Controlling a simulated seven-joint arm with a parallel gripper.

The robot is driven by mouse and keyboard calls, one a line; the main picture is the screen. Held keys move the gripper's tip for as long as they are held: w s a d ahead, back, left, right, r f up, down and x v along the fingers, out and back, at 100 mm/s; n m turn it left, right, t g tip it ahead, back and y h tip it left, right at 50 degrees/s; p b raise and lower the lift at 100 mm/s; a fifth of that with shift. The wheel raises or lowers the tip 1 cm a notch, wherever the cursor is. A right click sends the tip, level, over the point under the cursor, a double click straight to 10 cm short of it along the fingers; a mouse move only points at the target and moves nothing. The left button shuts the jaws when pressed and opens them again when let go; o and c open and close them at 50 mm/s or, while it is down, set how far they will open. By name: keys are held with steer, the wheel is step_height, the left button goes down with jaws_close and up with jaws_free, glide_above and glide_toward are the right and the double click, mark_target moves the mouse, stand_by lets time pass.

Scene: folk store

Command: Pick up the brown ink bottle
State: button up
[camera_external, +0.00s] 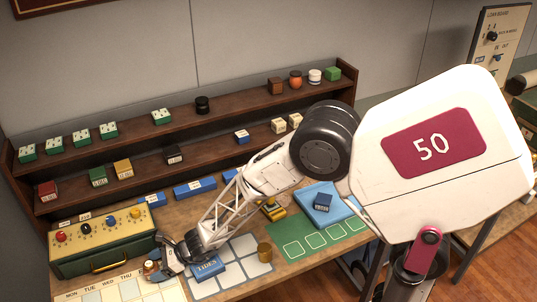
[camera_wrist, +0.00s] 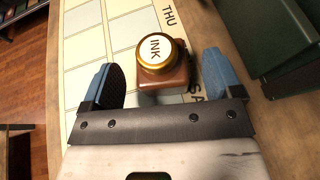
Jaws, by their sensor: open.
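The brown ink bottle (camera_wrist: 160,80) stands on the calendar board in the wrist view, its gold-rimmed cap with a white "INK" label facing the camera. My gripper (camera_wrist: 158,78) is open, with one blue finger on each side of the bottle. Gaps show between the bottle and both fingers. In the external view the ink bottle (camera_external: 151,268) is small, and my gripper (camera_external: 160,262) is beside it at the front left of the table. The fingers partly overlap there, so exact contact cannot be told.
A green box with coloured knobs (camera_external: 103,241) stands just behind the bottle. A blue "TIDES" book (camera_external: 208,269) lies right of my gripper on a pale grid. A shelf (camera_external: 60,200) with small boxes and jars runs along the wall.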

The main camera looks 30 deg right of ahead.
mark_target(151, 264)
steer(key=shift+x, duration=1.2)
steer(key=shift+c, duration=0.3)
steer(key=c, duration=1)
steer(key=shift+r, duration=0.15)
steer(key=shift+r, duration=0.55)
steer(key=shift+s+d+r, duration=0.1)
steer(key=shift+d+r, duration=0.05)
steer(key=shift+r, duration=0.45)
steer(key=shift+s+d+r, duration=0.15)
steer(key=shift+d+r, duration=0.05)
steer(key=shift+r, duration=0.35)
steer(key=s+d, duration=0.3)
steer(key=s+d+r, duration=0.1)
steer(key=s+d, duration=0.2)
steer(key=d, duration=0.1)
steer(key=s+d, duration=0.4)
steer(key=shift+d+r, duration=0.15)
steer(key=shift+d, duration=0.1)
